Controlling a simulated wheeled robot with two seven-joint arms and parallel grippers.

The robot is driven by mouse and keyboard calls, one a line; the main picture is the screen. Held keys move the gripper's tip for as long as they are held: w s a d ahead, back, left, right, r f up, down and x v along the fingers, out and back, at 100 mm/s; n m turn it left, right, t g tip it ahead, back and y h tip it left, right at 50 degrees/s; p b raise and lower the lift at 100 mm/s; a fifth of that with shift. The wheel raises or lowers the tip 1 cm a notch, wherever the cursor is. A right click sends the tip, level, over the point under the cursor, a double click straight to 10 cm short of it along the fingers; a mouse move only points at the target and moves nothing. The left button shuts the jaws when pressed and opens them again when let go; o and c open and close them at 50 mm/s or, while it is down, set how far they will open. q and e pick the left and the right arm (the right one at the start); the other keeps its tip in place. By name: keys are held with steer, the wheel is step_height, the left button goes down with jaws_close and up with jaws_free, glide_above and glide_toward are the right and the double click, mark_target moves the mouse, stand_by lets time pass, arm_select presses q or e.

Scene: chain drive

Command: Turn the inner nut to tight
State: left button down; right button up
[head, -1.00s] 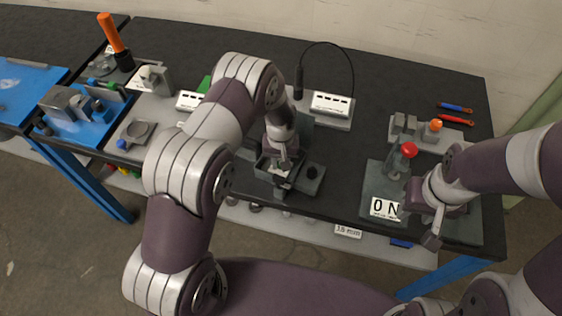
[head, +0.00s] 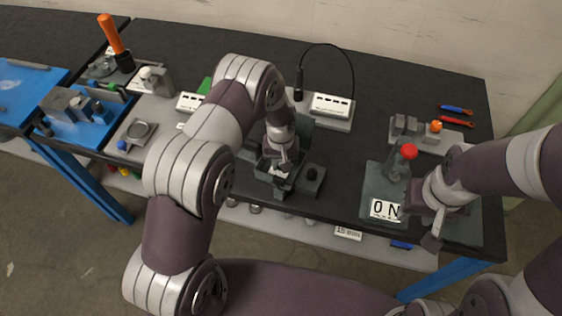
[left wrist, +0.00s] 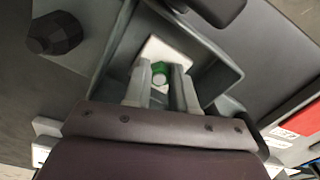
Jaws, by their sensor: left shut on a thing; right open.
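My left gripper (head: 281,172) reaches down into a dark grey fixture (head: 305,187) at the front middle of the table. In the left wrist view its two fingers (left wrist: 159,88) are closed on a small green-topped round part (left wrist: 159,74), which I take to be the inner nut. A white block (left wrist: 157,50) lies just behind it, inside the grey box-like walls. The nut is hidden by my gripper in the head view, and its tightness cannot be read. My right gripper (head: 419,222) is open at the right, beside a red-knobbed lever (head: 405,158).
A black knob (head: 312,174) stands right of the fixture and shows in the left wrist view (left wrist: 54,34). An "ON" label (head: 384,209) is on the right station. A white meter box (head: 331,104) with a black cable stands behind. Blue and red tools lie at the back right.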

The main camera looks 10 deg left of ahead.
arm_select(q)
steer(key=shift+w, duration=0.1)
steer(key=c, duration=1)
jaws_free()
steer(key=shift+o, duration=0.4)
steer(key=shift+r, duration=0.15)
step_height(320, 180, up, 12)
steer(key=b, duration=0.3)
steer(key=shift+r, duration=0.25)
